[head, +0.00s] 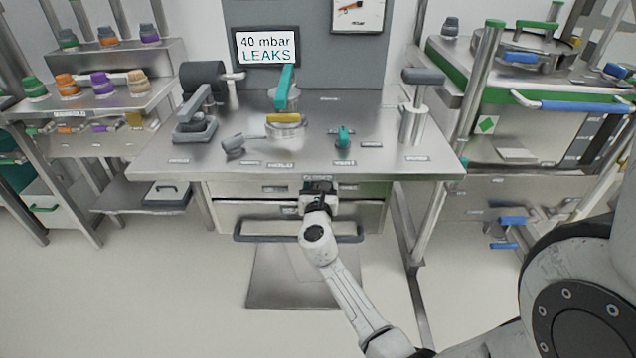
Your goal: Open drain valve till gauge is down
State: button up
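A square white gauge (357,14) hangs on the grey back panel at the top. Its needle is orange and black, and its scale is too small to read. A screen (266,48) to its left reads "40 mbar LEAKS". A small teal knob (343,137) stands upright on the steel bench, behind a label that seems to read "VENT". A larger teal lever (285,88) and a yellow handle (284,118) sit left of it. I cannot tell which is the drain valve. My gripper (319,187) is at the bench's front edge, apart from these handles; its fingers are unclear.
The steel bench (390,164) carries a black roller (205,78), a grey clamp (197,120) and an upright T-handle (414,105). Below are drawers with a dark bar handle (298,238). Side racks stand left and right. The floor in front is mostly clear.

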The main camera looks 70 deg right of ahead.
jog(key=c, duration=0.7)
